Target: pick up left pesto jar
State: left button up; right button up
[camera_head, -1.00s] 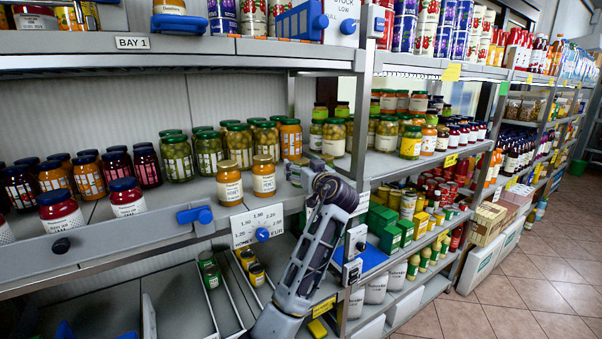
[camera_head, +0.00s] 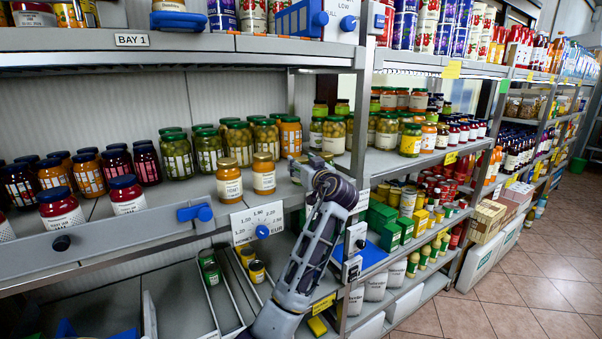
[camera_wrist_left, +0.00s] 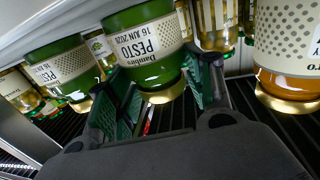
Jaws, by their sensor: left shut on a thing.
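The left pesto jar (camera_wrist_left: 146,45), with green contents, a white label and a gold lid, shows upside down in the left wrist view. It sits between the two fingers of my left gripper (camera_wrist_left: 160,102), which is shut on it. A second pesto jar (camera_wrist_left: 62,70) stands to its left in that view, apart from the fingers. In the head view my left gripper (camera_head: 298,168) is at the middle shelf, just right of the honey jars. The held jar is mostly hidden there, so I cannot tell whether it is lifted. My right gripper is not in view.
A honey jar (camera_head: 264,178) stands close to the left of my gripper; an orange jar (camera_wrist_left: 288,85) is near it in the wrist view. Olive jars (camera_head: 334,136) stand behind. A price dial plate (camera_head: 258,224) is on the shelf front. The floor (camera_head: 530,275) at right is clear.

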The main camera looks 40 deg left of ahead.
pick_arm(q)
jog(key=shift+r, duration=0.15)
jog(key=shift+r+b, duration=0.85)
jog(key=shift+r, duration=4)
